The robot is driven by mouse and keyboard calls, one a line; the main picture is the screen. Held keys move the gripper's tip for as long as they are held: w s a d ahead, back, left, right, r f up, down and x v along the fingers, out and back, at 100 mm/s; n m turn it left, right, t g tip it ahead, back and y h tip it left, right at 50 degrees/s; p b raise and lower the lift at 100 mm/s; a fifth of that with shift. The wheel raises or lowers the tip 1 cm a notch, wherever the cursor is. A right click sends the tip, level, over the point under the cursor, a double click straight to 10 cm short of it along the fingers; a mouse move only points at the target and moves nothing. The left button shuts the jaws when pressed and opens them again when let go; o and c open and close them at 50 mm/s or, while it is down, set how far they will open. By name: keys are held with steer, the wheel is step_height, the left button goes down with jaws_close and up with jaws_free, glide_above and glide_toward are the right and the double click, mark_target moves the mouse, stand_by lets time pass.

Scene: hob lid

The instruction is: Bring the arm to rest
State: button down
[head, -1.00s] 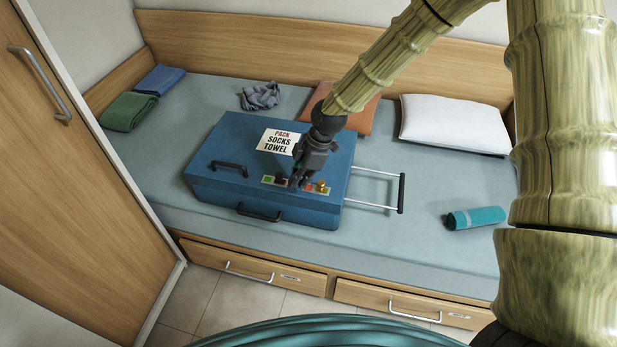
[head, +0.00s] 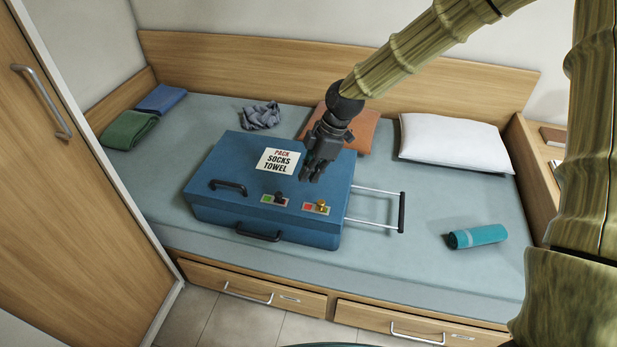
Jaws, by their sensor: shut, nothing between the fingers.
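My gripper (head: 313,176) is shut and empty. It hangs at the end of my arm above the right part of the blue suitcase (head: 230,160), behind the two latches in the picture. Its fingers point down; a small gap seems to lie between them and the lid. The suitcase lies closed on the bed, with a card (head: 280,161) reading "PACK SOCKS TOWEL" on its lid. A latch with a dark knob (head: 275,199) and a latch with a brass knob (head: 316,207) sit near the lid's front edge, each on a red and green plate.
The bed (head: 400,255) carries a rolled teal towel (head: 477,237), a white pillow (head: 454,142), an orange cushion (head: 366,134), grey cloth (head: 261,115), and green (head: 128,130) and blue (head: 161,99) folded cloths. A wooden door (head: 70,190) stands at left.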

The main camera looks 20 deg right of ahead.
stand_by(0.4)
steer(key=s+a+f+m+p, duration=0.2)
steer(key=s+f+m, duration=0.7)
steer(key=s+f, duration=0.95)
steer(key=s+d+f+m+h, duration=0.2)
steer(key=s+d+f+m, duration=0.1)
steer(key=s, duration=0.5)
steer(key=s+d+f+m+h, duration=0.2)
steer(key=s+d+f+m, duration=0.2)
steer(key=s, duration=0.5)
step_height(320, 180, down, 2)
steer(key=shift+s+f+m+p, duration=0.1)
steer(key=shift+s+m+p, duration=0.25)
steer(key=shift+m, duration=0.55)
steer(key=shift+w, duration=0.1)
